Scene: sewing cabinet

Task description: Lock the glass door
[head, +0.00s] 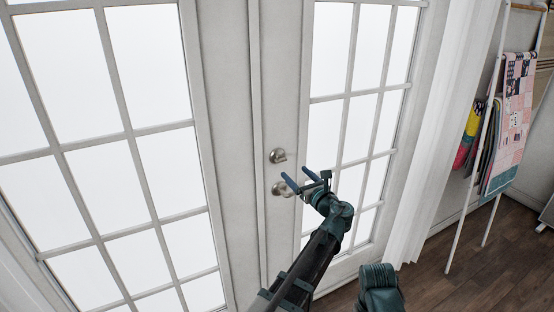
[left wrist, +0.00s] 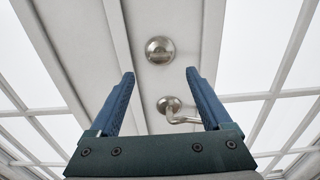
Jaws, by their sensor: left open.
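The glass door (head: 353,95) has white frames and several bright panes, and it appears closed. A round metal lock fitting (head: 277,156) sits on its stile above a metal lever handle (head: 280,189). In the left wrist view the lock fitting (left wrist: 160,49) is at the top centre, and the lever handle (left wrist: 170,105) is below it, its lever pointing right. My left gripper (head: 298,177) is open and empty in front of the two fittings. One finger covers part of the handle in the head view. In the wrist view the lock fitting shows beyond the fingertips (left wrist: 160,73). Contact cannot be told.
Another glazed panel (head: 105,140) fills the left side. A white curtain (head: 435,130) hangs right of the door. A white ladder rack (head: 476,150) with quilts (head: 513,125) stands at the far right. The wooden floor (head: 450,280) is clear at the lower right.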

